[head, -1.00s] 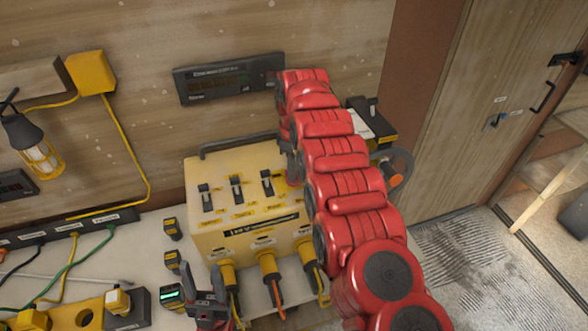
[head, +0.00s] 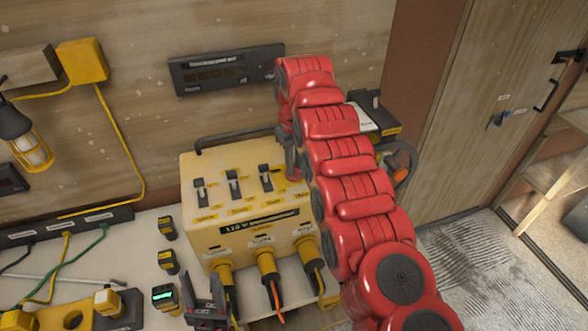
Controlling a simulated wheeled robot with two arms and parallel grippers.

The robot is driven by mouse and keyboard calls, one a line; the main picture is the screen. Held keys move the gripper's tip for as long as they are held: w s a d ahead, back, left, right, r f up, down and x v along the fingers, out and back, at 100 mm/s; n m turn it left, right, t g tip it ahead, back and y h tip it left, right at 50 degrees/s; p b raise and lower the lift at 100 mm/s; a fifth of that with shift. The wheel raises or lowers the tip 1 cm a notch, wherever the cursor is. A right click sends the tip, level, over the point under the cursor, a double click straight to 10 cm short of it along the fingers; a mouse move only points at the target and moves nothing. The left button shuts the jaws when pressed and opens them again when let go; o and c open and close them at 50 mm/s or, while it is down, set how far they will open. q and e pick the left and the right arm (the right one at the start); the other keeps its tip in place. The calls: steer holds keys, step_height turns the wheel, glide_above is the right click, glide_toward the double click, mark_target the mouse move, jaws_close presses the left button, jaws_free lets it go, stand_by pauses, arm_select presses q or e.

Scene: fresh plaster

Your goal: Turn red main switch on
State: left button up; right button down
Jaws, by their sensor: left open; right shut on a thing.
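The yellow 110 V power box (head: 205,240) stands on the bench against the wall, with three dark toggle switches on its sloped top. My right arm reaches across from the lower right. My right gripper (head: 291,165) points down at the right end of the box top and is shut on the red main switch (head: 293,176). Only a little red shows at the fingertips; the arm and fingers hide most of the switch, so its position cannot be read. My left gripper (head: 205,303) is open and empty, low in front of the box at the bottom edge of the view.
Yellow plugs with cables (head: 266,264) come out of the box front. Small yellow-and-black devices (head: 167,228) stand left of it. A dark display panel (head: 226,70) hangs on the wall behind. A lit work lamp (head: 30,150) hangs at the left.

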steer(key=m, duration=0.2)
steer(key=shift+m, duration=0.4)
steer(key=m, duration=0.3)
steer(key=shift+m, duration=0.3)
steer(key=m, duration=0.6)
steer(key=shift+m, duration=0.3)
steer(key=c, duration=0.8)
jaws_free()
steer(key=shift+r, duration=0.1)
